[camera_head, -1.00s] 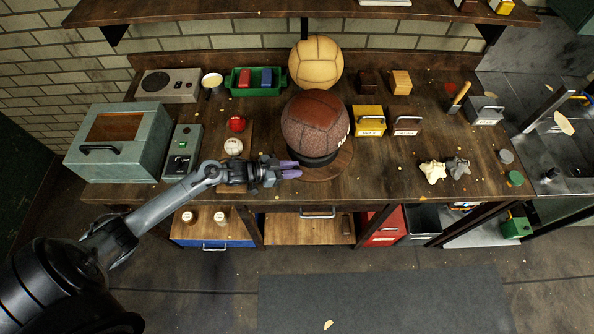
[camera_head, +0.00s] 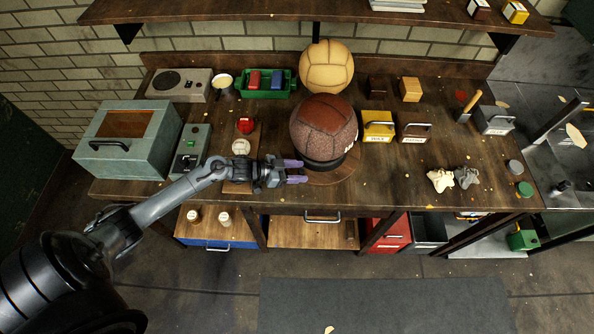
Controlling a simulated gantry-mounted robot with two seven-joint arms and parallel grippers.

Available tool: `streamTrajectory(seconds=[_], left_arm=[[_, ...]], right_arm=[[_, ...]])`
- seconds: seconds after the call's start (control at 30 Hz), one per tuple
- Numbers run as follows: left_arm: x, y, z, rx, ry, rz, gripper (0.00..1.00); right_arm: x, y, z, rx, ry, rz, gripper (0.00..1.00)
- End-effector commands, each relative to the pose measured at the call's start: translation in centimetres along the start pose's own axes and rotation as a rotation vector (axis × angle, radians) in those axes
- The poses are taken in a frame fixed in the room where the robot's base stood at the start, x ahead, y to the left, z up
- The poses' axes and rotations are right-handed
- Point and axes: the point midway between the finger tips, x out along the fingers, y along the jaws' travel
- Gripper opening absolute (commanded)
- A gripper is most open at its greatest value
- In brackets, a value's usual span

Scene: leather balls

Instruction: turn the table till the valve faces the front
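A brown leather ball (camera_head: 324,127) sits on a dark ring stand on a round wooden turntable (camera_head: 338,178) in the middle of the workbench. A small pale mark (camera_head: 355,139) shows at the ball's right edge; I cannot tell if it is the valve. My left gripper (camera_head: 296,172) is at the left front of the turntable, low by the stand. Its two purple fingers point right with a gap between them, and nothing shows between them. I cannot tell whether they touch the turntable's rim. My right gripper is out of view.
A tan ball (camera_head: 326,67) stands behind the brown one.

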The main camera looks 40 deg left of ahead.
Motion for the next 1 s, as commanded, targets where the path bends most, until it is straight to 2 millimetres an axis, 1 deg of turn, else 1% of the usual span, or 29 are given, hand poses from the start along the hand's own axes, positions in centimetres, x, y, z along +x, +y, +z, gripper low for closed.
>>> streamTrajectory(seconds=[0.23,0.37,0.47,0.7,0.8,1.0], left_arm=[[-0.2,0.0,0.0,0.000,0.000,0.000,0.50],[-1.2,0.0,0.1,0.001,-0.002,0.000,0.50],[-2.6,0.0,0.1,0.001,-0.002,0.000,0.50],[-6.7,0.1,0.1,0.000,-0.003,0.001,0.50],[-8.1,0.1,0.1,0.000,-0.003,0.000,0.50],[-10.1,0.1,0.1,0.000,-0.002,0.000,0.50]], right_arm=[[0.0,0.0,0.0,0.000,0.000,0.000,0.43],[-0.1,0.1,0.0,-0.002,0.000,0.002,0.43],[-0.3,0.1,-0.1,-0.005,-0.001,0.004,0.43],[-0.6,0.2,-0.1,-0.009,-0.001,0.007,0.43],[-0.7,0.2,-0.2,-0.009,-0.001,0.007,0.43],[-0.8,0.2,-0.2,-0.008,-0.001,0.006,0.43]])
